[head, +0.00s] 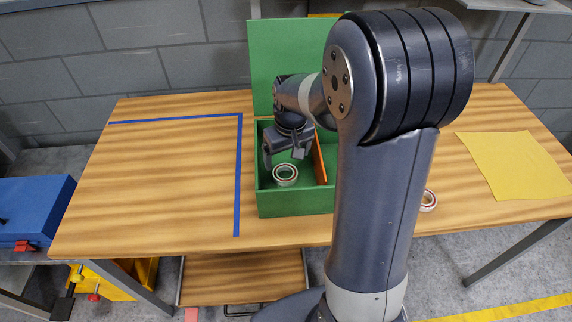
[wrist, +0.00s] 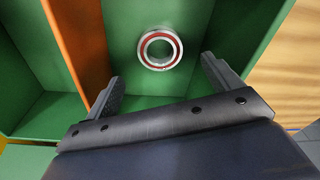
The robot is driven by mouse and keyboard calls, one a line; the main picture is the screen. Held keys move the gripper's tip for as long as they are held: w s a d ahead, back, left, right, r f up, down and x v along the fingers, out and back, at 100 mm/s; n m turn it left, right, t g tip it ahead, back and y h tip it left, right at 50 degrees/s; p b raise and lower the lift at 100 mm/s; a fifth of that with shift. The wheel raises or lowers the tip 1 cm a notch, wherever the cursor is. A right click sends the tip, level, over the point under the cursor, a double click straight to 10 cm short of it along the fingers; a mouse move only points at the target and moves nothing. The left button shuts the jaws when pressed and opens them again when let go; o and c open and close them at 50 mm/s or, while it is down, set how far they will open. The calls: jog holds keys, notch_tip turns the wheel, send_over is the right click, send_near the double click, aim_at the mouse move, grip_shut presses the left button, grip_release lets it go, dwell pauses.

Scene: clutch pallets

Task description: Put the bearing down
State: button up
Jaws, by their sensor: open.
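A silver bearing with a red ring (head: 285,174) lies flat in the left compartment of the green box (head: 290,204). In the wrist view the bearing (wrist: 160,48) rests on the green floor, beyond my fingertips and apart from them. My gripper (head: 286,152) is inside the box, just behind the bearing in the head view. In the wrist view my gripper (wrist: 162,70) is open, with nothing between its fingers. An orange divider (head: 320,163) stands to the right of the bearing. My arm hides the right part of the box in the head view.
A second bearing (head: 428,200) lies on the wooden table (head: 170,190), right of my arm. A yellow cloth (head: 514,165) lies at the right. Blue tape (head: 239,175) marks off the clear left area. The box's green lid (head: 270,60) stands open behind.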

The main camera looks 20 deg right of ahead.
jog(key=shift+s+r, duration=0.15)
jog(key=shift+r, duration=1.15)
jog(key=shift+s+r, duration=0.15)
jog(key=shift+r, duration=1.15)
